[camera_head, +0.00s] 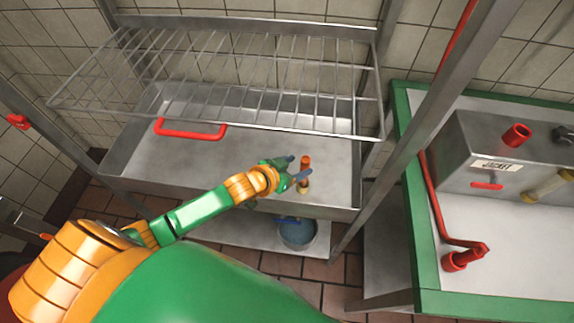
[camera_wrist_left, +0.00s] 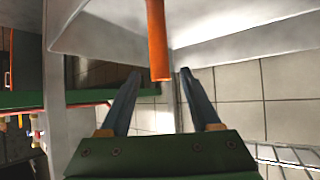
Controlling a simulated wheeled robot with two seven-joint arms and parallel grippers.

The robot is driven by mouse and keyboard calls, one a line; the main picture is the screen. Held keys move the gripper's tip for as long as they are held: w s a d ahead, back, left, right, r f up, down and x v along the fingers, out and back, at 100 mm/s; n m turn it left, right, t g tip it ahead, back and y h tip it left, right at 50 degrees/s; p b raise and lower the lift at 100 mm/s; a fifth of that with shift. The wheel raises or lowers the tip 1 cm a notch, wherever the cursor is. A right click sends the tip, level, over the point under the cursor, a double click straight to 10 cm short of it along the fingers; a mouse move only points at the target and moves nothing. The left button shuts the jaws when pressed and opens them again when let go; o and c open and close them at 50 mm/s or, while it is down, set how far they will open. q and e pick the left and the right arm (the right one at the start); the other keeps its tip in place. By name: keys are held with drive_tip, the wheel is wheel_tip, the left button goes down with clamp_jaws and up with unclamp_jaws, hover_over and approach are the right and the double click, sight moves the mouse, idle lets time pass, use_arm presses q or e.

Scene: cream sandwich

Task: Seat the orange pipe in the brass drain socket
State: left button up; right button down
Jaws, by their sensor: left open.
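The orange pipe (camera_head: 305,168) stands upright at the front of the metal sink, with its lower end at the brass drain socket (camera_head: 303,188). I cannot tell how deep it sits. My left gripper (camera_head: 292,172) is open beside the pipe, its two blue-grey fingers pointing towards it. In the left wrist view one end of the pipe (camera_wrist_left: 158,45) shows beyond and between the open fingertips (camera_wrist_left: 160,78), and nothing is clamped. The pipe's other end and the socket are outside that view. My right gripper is not in view.
A wire rack (camera_head: 230,75) hangs over the back of the sink (camera_head: 240,165). A red handle (camera_head: 190,128) is at the left. A bucket (camera_head: 297,233) is below. A metal post (camera_head: 425,120) and green-edged counter (camera_head: 425,235) are at the right.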

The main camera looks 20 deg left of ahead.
use_arm(q)
drive_tip(key=v, duration=0.7)
drive_tip(key=shift+s+p, duration=0.2)
drive_tip(key=shift+p, duration=0.2)
drive_tip(key=shift+r, duration=0.1)
drive_tip(key=s+f+n+g+y, duration=0.25)
drive_tip(key=s+g, duration=0.45)
drive_tip(key=s, duration=0.7)
wheel_tip(320, 180, down, 13)
drive_tip(key=s+g, duration=0.1)
drive_tip(key=s+a+f+m+g, duration=0.1)
drive_tip(key=s+a+f, duration=0.1)
drive_tip(key=s+f, duration=1.2)
drive_tip(key=shift+s+f+g+y, duration=0.3)
drive_tip(key=shift+f+y, duration=0.15)
drive_tip(key=shift+f, duration=0.1)
